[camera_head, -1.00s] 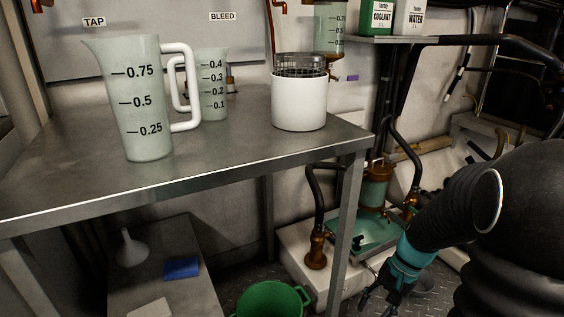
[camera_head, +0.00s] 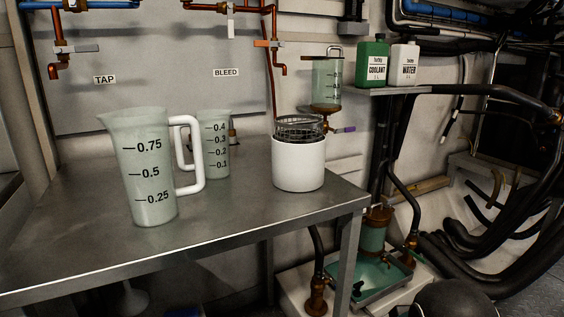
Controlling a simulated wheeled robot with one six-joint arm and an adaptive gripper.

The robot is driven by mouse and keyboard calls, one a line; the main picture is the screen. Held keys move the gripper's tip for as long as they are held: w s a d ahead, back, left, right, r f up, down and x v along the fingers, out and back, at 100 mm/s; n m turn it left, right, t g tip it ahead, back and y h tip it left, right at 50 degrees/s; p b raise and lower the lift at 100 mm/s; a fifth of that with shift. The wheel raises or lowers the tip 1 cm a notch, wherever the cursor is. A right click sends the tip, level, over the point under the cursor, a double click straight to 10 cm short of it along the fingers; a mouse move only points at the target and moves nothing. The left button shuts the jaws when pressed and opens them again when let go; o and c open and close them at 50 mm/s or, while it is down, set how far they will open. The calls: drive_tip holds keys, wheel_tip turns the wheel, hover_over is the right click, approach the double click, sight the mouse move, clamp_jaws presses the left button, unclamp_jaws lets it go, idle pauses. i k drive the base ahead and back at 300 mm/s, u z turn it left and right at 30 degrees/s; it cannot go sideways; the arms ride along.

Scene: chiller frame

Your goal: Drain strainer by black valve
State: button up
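The strainer appears to be the teal see-through cylinder with brass ends (camera_head: 374,232), low at the right of the table. It stands upright at a shallow green tray (camera_head: 385,283) on a white base. A small dark handle (camera_head: 357,288) near the tray's left side may be the black valve; it is too small to tell its setting. The liquid level inside the cylinder cannot be made out. My gripper is out of view; only a dark rounded part of my arm shows at the bottom right.
A steel table (camera_head: 80,255) holds a large measuring jug (camera_head: 140,165), a smaller jug (camera_head: 216,145) and a white pot with a wire basket (camera_head: 298,165). Coolant (camera_head: 373,63) and water (camera_head: 404,65) bottles stand on a shelf. Black hoses crowd the right.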

sight(395, 249)
drive_tip(key=k, duration=0.6)
drive_tip(key=z, duration=0.85)
drive_tip(key=i, duration=1.7)
drive_tip(key=u, duration=0.55)
